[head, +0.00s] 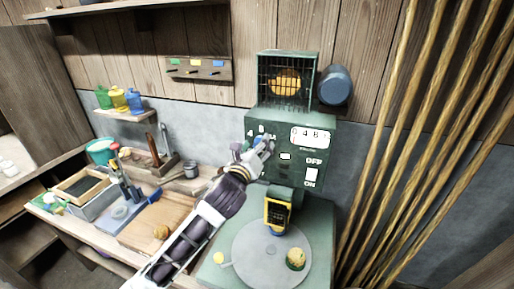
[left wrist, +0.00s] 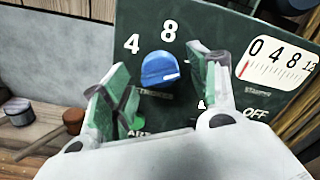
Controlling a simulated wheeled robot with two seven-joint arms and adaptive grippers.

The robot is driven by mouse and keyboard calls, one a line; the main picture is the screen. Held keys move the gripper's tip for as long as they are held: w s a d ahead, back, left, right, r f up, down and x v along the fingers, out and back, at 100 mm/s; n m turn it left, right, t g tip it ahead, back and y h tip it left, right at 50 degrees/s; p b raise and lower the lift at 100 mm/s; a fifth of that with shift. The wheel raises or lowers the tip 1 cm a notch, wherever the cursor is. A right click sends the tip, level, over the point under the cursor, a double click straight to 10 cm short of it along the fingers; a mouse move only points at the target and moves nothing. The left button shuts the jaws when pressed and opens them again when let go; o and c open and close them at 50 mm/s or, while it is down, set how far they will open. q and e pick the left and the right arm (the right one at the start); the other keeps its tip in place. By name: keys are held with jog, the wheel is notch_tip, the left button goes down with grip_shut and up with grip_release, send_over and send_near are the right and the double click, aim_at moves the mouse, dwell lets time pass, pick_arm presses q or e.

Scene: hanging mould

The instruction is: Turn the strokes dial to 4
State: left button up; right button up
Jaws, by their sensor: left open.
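The strokes dial is a round blue knob (left wrist: 160,69) on the green machine panel (left wrist: 185,20). In the left wrist view the white numbers 4 and 8 stand to its upper left and above it. My left gripper (left wrist: 158,85) is open, with one green-padded finger on each side of the knob; I cannot tell whether they touch it. In the head view my left gripper (head: 256,150) is at the panel's left part and hides much of the knob. A white gauge (left wrist: 278,66) marked 0, 4, 8, 12 is right of the knob. My right gripper is not in view.
The panel also has a white switch (head: 312,175) between OFF and ON. A caged orange item (head: 286,82) sits on top of the machine. A round plate (head: 262,258) lies below. Bamboo poles (head: 420,130) stand at right; a wooden board (head: 150,222) and tools lie left.

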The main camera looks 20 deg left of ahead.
pick_arm(q)
jog(key=shift+c, duration=0.3)
jog(key=c, duration=0.9)
jog(key=shift+c, duration=0.3)
